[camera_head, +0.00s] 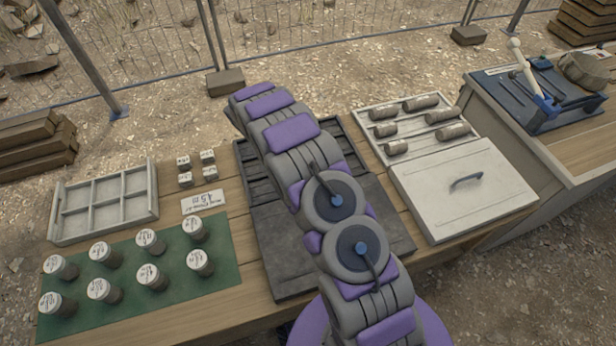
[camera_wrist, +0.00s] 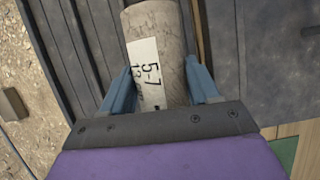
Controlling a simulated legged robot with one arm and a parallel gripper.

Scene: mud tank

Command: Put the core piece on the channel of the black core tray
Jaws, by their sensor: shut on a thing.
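In the wrist view my gripper (camera_wrist: 161,90) is shut on the core piece (camera_wrist: 157,28), a grey stone cylinder with a white label reading "5-7". One blue finger is on each side of it. Behind it are the dark ridges of the black core tray (camera_wrist: 62,45). The core lies roughly along these ridges; I cannot tell whether it touches the tray. In the head view the black core tray (camera_head: 256,172) is in the middle of the table, partly covered by my arm. My gripper and the held core are hidden there.
A dark flat panel (camera_head: 283,247) adjoins the tray. A light tray (camera_head: 417,146) with several cores and a white lid (camera_head: 465,190) stand at right. A green mat (camera_head: 128,278) with several labelled jars, small blocks and an empty divided tray (camera_head: 103,203) are at left.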

